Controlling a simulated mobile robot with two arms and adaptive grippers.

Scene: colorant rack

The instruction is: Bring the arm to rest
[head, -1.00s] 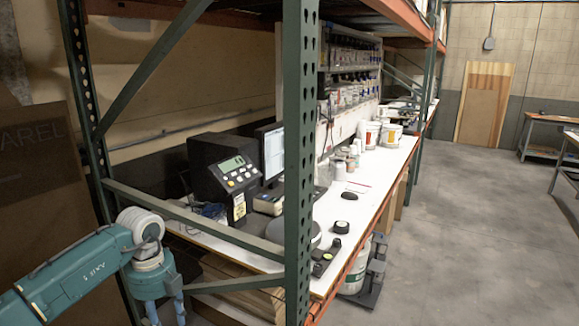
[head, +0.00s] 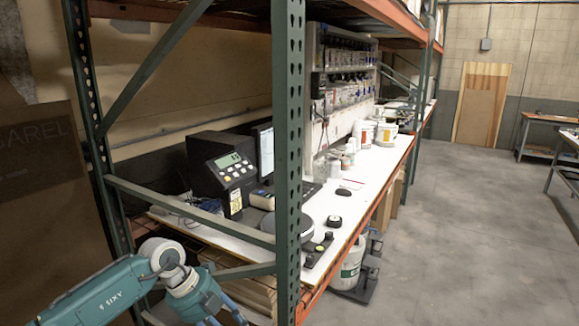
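My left arm comes in from the lower left of the head view, in front of the rack's near end. Its teal forearm and white wrist joint show, with the wrist at the bottom edge. My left gripper (head: 228,315) is only partly in view; bluish finger parts point down and right and are cut off by the bottom edge, so its opening cannot be judged. Nothing is seen held in the visible part. My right arm and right gripper are not in view.
A green rack post (head: 289,160) and diagonal braces stand close to my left arm. The white bench (head: 345,213) holds a scale display (head: 228,168), a monitor (head: 264,152) and several white tubs. A white bucket (head: 350,268) is below. The floor (head: 455,240) at right is open.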

